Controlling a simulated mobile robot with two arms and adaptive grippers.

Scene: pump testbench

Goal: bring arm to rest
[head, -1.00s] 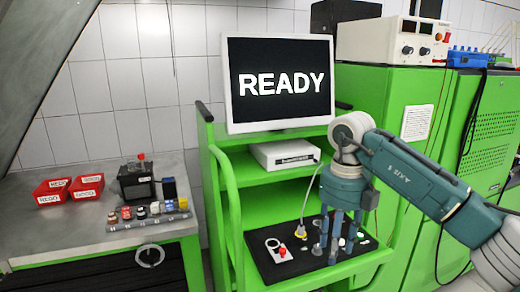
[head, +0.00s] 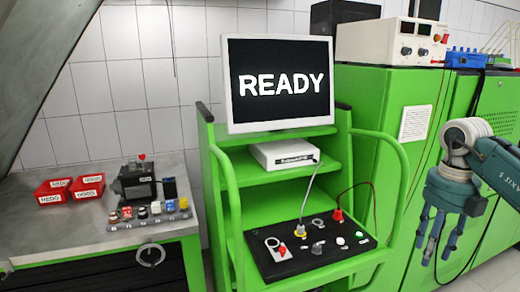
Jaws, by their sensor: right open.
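My right gripper (head: 437,243) hangs at the right side of the head view. Its blue fingers point down and are spread open with nothing between them. It is to the right of the green cart (head: 232,215) and clear of it. The black test panel (head: 265,262) on the cart's lower shelf is fully visible. My left gripper does not show.
A monitor (head: 280,85) reading READY stands on top of the cart. A metal bench (head: 90,226) at left holds red bins (head: 55,191), a small pump (head: 137,182) and a row of coloured parts (head: 150,212). A green cabinet (head: 385,95) stands behind my right arm.

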